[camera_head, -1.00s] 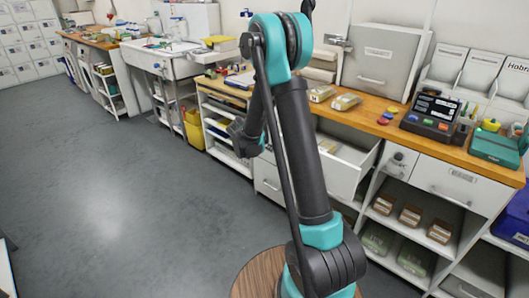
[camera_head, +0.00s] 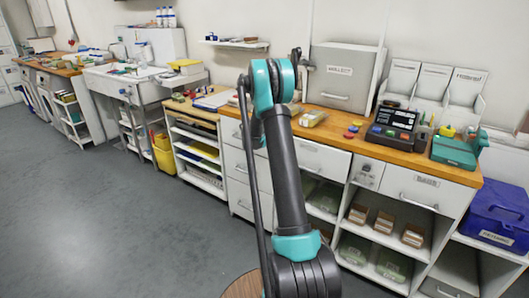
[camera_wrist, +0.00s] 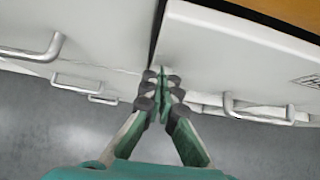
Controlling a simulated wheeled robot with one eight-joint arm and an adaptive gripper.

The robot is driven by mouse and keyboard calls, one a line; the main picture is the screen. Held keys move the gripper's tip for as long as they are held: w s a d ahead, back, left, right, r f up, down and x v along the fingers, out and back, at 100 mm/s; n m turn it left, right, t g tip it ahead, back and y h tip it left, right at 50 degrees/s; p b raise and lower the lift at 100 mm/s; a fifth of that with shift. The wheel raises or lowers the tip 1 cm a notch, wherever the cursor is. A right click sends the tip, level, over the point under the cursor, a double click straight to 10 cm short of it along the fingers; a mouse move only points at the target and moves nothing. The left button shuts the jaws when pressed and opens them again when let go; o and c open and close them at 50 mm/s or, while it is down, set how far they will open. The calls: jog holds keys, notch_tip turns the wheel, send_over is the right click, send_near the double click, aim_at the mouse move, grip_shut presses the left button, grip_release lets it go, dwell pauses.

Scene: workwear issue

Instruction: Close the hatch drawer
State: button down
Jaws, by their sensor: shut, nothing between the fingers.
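The drawer (camera_head: 322,158) under the counter, to the right of my arm, has a white front with a bar handle. Its front looks in or nearly in line with its neighbours; a small remaining gap cannot be ruled out. In the wrist view this front (camera_wrist: 225,60) fills the upper right, with a label at its right edge too skewed to read. My gripper (camera_wrist: 163,82) is shut and empty, its fingertips at the dark seam by the front's left edge. Contact is unclear. In the head view my arm hides most of the gripper.
A stack of drawers (camera_wrist: 75,30) with protruding handles lies left of the seam. The wooden counter (camera_head: 400,155) holds a terminal (camera_head: 393,128), a grey cabinet (camera_head: 340,78) and a teal device (camera_head: 455,150). Open shelves with boxes lie below. The grey floor (camera_head: 120,220) at left is clear.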

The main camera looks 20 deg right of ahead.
jog(key=shift+w+d+r, duration=0.1)
jog(key=shift+w+d, duration=0.75)
jog(key=shift+d, duration=0.3)
